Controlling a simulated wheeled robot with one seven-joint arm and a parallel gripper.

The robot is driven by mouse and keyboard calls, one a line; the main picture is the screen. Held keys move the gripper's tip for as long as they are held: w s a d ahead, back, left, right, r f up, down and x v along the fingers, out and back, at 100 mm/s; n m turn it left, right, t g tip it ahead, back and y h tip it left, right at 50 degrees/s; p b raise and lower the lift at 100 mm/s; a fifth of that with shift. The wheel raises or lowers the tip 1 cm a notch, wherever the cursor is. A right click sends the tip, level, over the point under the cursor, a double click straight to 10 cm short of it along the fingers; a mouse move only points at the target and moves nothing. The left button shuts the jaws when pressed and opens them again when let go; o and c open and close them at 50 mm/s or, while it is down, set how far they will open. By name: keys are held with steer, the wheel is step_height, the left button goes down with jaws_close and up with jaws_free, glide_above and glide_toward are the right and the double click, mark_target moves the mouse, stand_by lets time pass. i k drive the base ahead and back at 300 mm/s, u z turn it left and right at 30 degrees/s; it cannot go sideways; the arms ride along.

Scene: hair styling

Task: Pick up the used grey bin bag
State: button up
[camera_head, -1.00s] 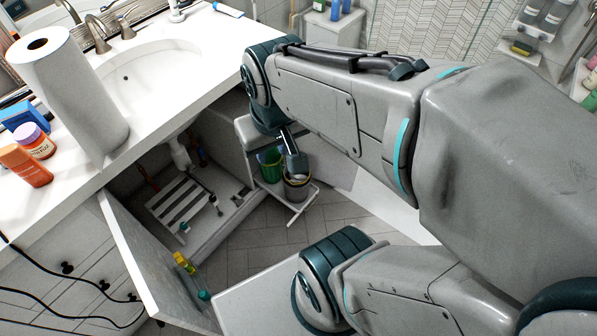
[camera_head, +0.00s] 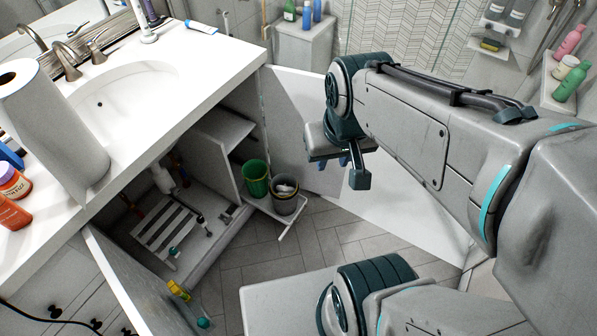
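A grey bin (camera_head: 287,206) stands on a low pull-out rack at the open sink cabinet, beside a green bin (camera_head: 256,182). Pale, crumpled contents (camera_head: 286,188) show in the mouth of the grey bin. They may be the used grey bin bag, but they are too small to tell. My gripper (camera_head: 345,163) hangs to the right of the bins in the picture, apart from them. Nothing is visibly held.
The cabinet doors are open, one at the right (camera_head: 296,110) behind the bins and one at the left (camera_head: 135,285). A slatted rack (camera_head: 165,230) and bottles are inside and near the cabinet. The counter (camera_head: 190,75) edge lies left of my arm. Tiled floor (camera_head: 300,245) is clear before the bins.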

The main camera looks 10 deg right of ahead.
mark_target(284, 185)
steer(key=z, duration=0.55)
steer(key=k, duration=0.65)
steer(key=z, duration=0.8)
steer(key=i, duration=0.8)
steer(key=u, duration=0.75)
steer(key=i, duration=0.9)
steer(key=u, duration=0.95)
